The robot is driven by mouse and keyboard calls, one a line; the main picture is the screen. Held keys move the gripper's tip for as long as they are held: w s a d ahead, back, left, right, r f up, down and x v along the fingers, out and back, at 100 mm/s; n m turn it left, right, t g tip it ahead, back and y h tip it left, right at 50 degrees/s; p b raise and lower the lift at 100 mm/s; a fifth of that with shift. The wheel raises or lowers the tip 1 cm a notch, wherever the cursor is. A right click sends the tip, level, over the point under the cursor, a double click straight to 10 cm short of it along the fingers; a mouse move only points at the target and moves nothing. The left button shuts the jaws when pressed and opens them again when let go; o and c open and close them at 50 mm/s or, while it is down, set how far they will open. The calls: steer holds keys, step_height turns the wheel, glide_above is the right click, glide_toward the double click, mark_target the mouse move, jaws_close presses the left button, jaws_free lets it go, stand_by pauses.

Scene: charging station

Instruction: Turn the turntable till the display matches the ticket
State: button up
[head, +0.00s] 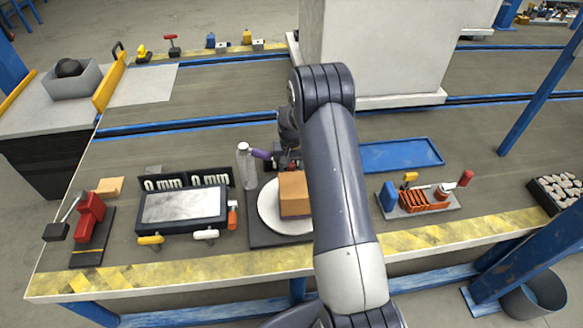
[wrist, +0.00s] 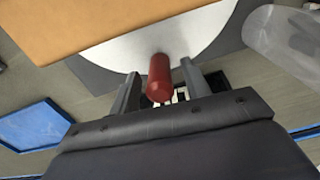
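The turntable is a white disc (head: 268,208) on a dark base plate; its pale rim also shows in the wrist view (wrist: 205,30). A tan block (head: 294,190) sits on the disc and fills the upper left of the wrist view (wrist: 70,25). A red handle (wrist: 158,80) stands at the disc's edge. My gripper (wrist: 160,70) is open, one finger on each side of the handle, with visible gaps. My arm hides much of this in the head view. I cannot make out a ticket.
A clear bottle (head: 246,167) stands close left of the turntable. A blue tray (head: 402,154) and a rack with orange parts (head: 425,200) lie to the right. A red lever device (head: 88,215) is at far left. The belt behind is mostly clear.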

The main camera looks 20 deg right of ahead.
step_height(320, 180, up, 11)
steer(key=shift+f+p, duration=0.1)
steer(key=shift+p, duration=0.4)
steer(key=shift+c, duration=0.2)
